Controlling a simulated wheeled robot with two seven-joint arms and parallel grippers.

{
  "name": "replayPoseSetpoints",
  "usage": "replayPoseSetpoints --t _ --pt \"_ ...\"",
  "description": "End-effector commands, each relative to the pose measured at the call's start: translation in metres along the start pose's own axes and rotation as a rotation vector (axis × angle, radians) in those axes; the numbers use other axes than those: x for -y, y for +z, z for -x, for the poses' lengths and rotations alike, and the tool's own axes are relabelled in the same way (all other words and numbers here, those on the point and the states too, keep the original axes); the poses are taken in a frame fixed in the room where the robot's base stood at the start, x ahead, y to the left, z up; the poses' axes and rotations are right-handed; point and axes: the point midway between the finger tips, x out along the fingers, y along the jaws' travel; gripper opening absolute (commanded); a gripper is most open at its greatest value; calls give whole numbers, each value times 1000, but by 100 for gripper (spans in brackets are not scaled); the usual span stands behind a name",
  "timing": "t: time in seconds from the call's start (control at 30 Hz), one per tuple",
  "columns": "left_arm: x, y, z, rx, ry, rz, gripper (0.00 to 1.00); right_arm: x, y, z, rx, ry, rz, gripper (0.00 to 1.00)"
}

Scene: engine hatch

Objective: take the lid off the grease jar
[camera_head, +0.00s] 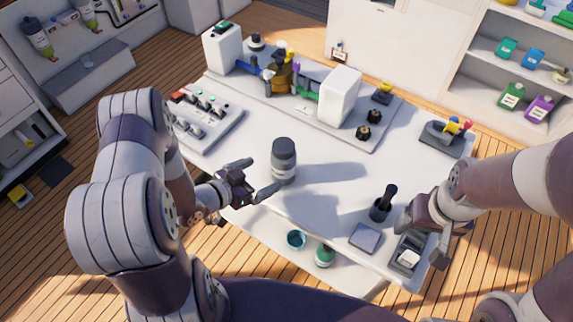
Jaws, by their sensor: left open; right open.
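The grease jar (284,167) stands upright near the middle of the white table. It has a dark grey lid (284,147) on top and a pale label band lower down. My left gripper (267,178) is open just left of the jar, with its fingers pointing toward it. I cannot tell whether a finger touches the jar. My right gripper (421,238) is open and empty over the table's right front corner, well away from the jar.
A raised panel with valves and white boxes (340,95) fills the back.

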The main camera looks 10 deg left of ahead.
Motion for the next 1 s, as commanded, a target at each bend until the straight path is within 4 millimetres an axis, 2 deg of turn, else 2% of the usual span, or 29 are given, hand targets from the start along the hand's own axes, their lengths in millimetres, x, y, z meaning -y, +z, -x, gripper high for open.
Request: replayPoseSetpoints --t 0.1,0.27,0.5,0.6,0.77,0.8,0.87,0.9,1.0 --pt "-1 0 -26 1 5 -2 99 0 0 -1 1 0 -1 84" --pt "0 -1 -45 0 3 -2 99 0 0 -1 1 0 -2 84" --pt "5 -4 -87 0 3 -3 99 0 0 1 1 0 -3 84" --pt "6 -4 -94 0 1 -1 99 0 0 1 1 0 -3 84" --pt "6 -4 -94 0 0 0 99 0 0 1 1 0 -3 84" --pt "6 -4 -94 0 0 -1 93 0 0 1 1 0 -3 84" --pt "6 -4 -94 0 0 -1 73 0 0 1 1 0 -3 84" --pt "6 -4 -94 0 0 -1 60 0 0 1 1 0 -3 84" --pt "6 -4 -94 0 0 -1 31 0 0 1 1 0 -3 84"
